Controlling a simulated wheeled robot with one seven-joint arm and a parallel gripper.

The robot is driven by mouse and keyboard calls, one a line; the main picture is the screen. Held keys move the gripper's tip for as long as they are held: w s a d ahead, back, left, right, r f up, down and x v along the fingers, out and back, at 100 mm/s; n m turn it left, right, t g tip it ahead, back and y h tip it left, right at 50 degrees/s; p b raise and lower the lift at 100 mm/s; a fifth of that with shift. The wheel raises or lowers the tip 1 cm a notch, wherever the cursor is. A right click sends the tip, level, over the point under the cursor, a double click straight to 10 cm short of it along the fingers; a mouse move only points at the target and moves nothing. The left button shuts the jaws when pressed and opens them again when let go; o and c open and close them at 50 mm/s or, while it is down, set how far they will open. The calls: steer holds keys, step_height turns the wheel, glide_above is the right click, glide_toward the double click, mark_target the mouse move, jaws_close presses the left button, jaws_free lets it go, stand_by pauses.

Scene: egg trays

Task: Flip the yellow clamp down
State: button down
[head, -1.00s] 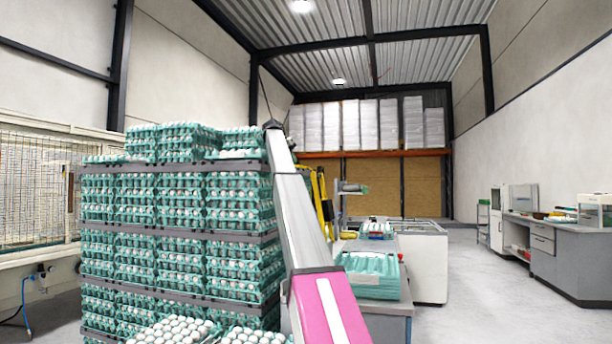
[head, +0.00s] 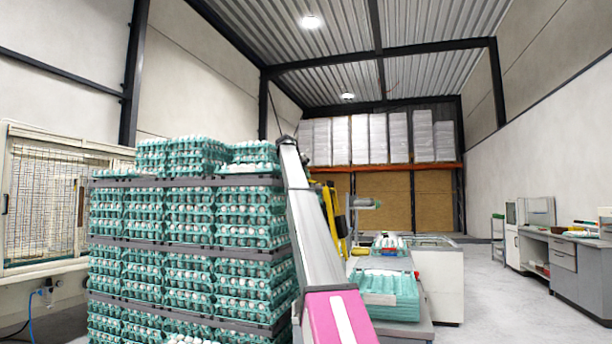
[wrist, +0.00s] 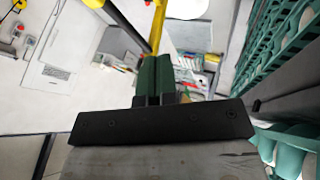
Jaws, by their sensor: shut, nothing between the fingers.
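In the head view, yellow bars (head: 342,215) stand upright behind the right side of the egg stack, partly hidden by a long grey and pink beam. Which part is the clamp cannot be told there. In the wrist view, a yellow bar (wrist: 158,24) runs up from just beyond my gripper (wrist: 154,62). My gripper's dark green fingers are together and empty. Their tips are close to the foot of the upright bar in the picture; contact cannot be told.
A tall stack of teal egg trays (head: 185,222) fills the left of the head view; teal trays (wrist: 290,40) also show at the right of the wrist view. A grey table (head: 408,327) bears more egg trays (head: 385,290). Open floor (head: 500,300) lies to the right.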

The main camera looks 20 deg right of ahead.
steer(key=s+d+f, duration=0.1)
steer(key=d+f, duration=0.5)
steer(key=d, duration=0.1)
steer(key=shift+s+d, duration=0.35)
steer(key=shift+s, duration=0.05)
